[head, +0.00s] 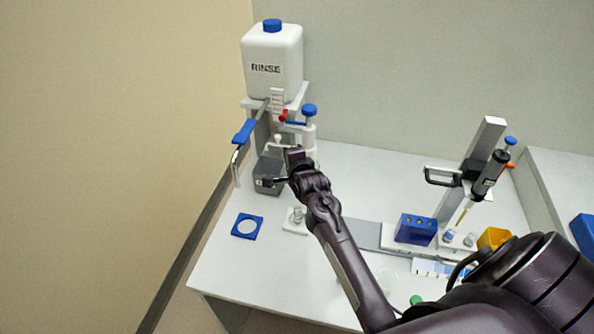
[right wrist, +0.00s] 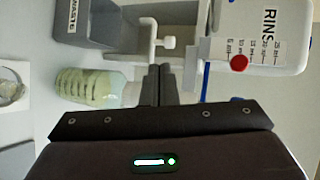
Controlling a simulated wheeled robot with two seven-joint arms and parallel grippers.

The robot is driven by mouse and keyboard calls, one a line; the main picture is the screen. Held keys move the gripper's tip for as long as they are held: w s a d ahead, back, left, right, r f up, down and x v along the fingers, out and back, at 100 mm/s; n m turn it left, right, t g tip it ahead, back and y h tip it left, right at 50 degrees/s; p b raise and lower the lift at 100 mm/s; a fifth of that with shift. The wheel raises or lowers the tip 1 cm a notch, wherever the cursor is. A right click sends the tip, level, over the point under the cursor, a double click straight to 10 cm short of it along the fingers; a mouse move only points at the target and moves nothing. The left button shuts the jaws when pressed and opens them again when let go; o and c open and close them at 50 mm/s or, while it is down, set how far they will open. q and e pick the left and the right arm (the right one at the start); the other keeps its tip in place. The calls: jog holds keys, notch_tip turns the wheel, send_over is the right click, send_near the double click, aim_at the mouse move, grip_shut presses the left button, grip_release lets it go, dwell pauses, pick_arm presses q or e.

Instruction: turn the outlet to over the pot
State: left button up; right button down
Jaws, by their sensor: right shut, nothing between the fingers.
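The outlet (head: 236,165) is a bent metal pipe with a blue lever (head: 244,131), left of the white RINSE tank (head: 272,62). Its end points down near the bench's left edge. I cannot tell for certain which vessel is the pot; a small glass vessel (head: 297,214) stands on a white base, and a bottle of pale green liquid (right wrist: 90,85) shows in the right wrist view. My right gripper (head: 265,183) is shut and empty, in front of the grey waste box (head: 268,165). In the right wrist view its fingers (right wrist: 160,80) are apart from the outlet. My left gripper is out of view.
A blue square with a round opening (head: 247,226) lies on the bench (head: 225,275). A white stand with a blue knob (head: 309,110) and a red part is beside the tank. A pipette stand (head: 480,165) and blue rack (head: 416,229) stand at right. The front left bench is clear.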

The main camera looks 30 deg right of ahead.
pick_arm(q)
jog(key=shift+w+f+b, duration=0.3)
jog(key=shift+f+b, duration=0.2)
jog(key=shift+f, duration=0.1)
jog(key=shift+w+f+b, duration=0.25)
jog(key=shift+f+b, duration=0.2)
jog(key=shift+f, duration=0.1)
pick_arm(e)
jog(key=a+v, duration=0.1)
jog(key=v, duration=0.5)
jog(key=shift+s+f, duration=0.1)
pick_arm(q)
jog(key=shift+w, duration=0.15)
pick_arm(e)
jog(key=shift+f, duration=0.1)
